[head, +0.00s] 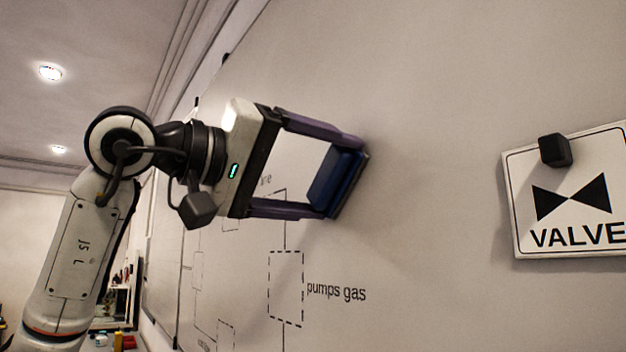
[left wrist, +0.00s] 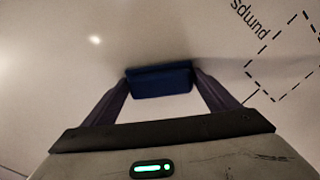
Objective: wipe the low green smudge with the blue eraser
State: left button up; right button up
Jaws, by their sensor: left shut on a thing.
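The blue eraser (head: 336,183) is held between the two fingers of my left gripper (head: 338,182), which is shut on it. The eraser is up at the whiteboard (head: 430,90), its dark outer face at or very close to the surface; I cannot tell if it presses. In the left wrist view the eraser (left wrist: 160,80) sits across the fingertips of the left gripper (left wrist: 161,82). No green smudge shows in either view; the eraser and gripper hide part of the board. My right gripper is not in view.
A VALVE card (head: 570,192) hangs on the board at the right under a black magnet (head: 555,150). A dashed box (head: 286,287) labelled "pumps gas" (head: 336,291) is drawn below the gripper. The board between eraser and card is bare.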

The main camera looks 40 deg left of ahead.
aim_at(406, 162)
pick_arm(q)
jog(key=shift+s+d, duration=0.6)
jog(key=shift+d, duration=1.1)
jog(key=shift+s+d, duration=0.65)
jog(key=shift+d, duration=1.1)
jog(key=shift+s+d, duration=0.6)
jog(key=shift+d, duration=1.1)
jog(key=shift+w+a, duration=0.8)
jog(key=shift+a, duration=1.4)
jog(key=shift+w+a, duration=0.8)
jog(key=shift+a, duration=1.35)
jog(key=shift+w+a, duration=0.8)
jog(key=shift+a, duration=1.4)
jog(key=v, duration=0.6)
jog(key=shift+s, duration=0.15)
jog(key=shift+v, duration=1.35)
